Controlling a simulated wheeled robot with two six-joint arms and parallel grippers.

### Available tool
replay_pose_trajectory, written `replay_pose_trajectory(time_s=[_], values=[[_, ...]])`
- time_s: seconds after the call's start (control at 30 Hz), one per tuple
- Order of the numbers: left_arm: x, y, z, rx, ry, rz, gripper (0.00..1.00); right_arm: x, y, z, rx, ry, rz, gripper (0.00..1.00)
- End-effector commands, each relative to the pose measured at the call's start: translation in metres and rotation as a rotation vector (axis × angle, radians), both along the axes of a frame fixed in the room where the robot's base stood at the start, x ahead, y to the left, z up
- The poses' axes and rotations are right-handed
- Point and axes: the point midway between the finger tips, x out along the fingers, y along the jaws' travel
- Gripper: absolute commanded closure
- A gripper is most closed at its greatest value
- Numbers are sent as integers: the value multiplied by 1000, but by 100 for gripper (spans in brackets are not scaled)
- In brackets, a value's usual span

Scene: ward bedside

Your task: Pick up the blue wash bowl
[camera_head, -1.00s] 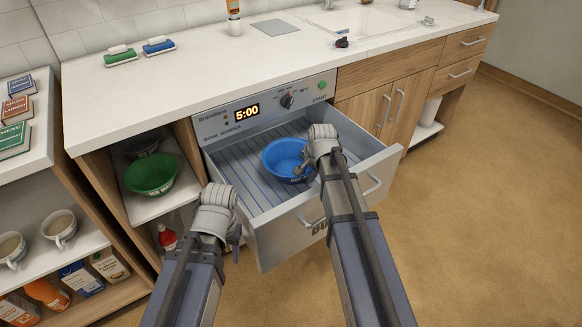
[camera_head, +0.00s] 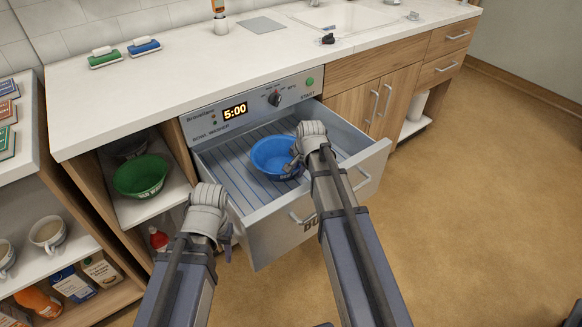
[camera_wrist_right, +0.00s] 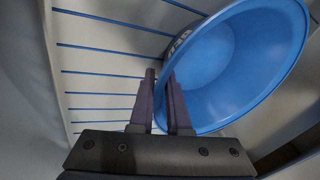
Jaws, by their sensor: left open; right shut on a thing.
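My left gripper (camera_head: 229,244) is open and empty in front of the drawer's left side, apart from the bowl. Its fingertips are partly hidden by the wrist.
A green bowl (camera_head: 140,177) sits on the shelf left of the drawer. The warmer panel (camera_head: 250,106) reads 5:00 above the drawer. The countertop (camera_head: 190,80) overhangs behind, with green and blue brushes on it. Cups (camera_head: 47,234) stand on the left shelf. Floor at right is clear.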

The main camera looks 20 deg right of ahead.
Motion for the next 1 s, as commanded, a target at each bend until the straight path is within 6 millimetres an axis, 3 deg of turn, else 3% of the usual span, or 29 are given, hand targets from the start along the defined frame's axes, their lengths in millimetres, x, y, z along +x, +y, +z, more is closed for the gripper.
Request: replay_pose_trajectory(time_s=[0.37, 0.63, 1.0], values=[[0, 0, 15, 0, 0, 0, 50, -1, -1, 15, -3, 5, 0, 100], [0, 0, 12, 0, 0, 0, 50, -48, -4, 11, -2, 3, -1, 100], [0, 0, 90, 0, 0, 0, 50, -40, -4, 90, -1, 2, 1, 100]])
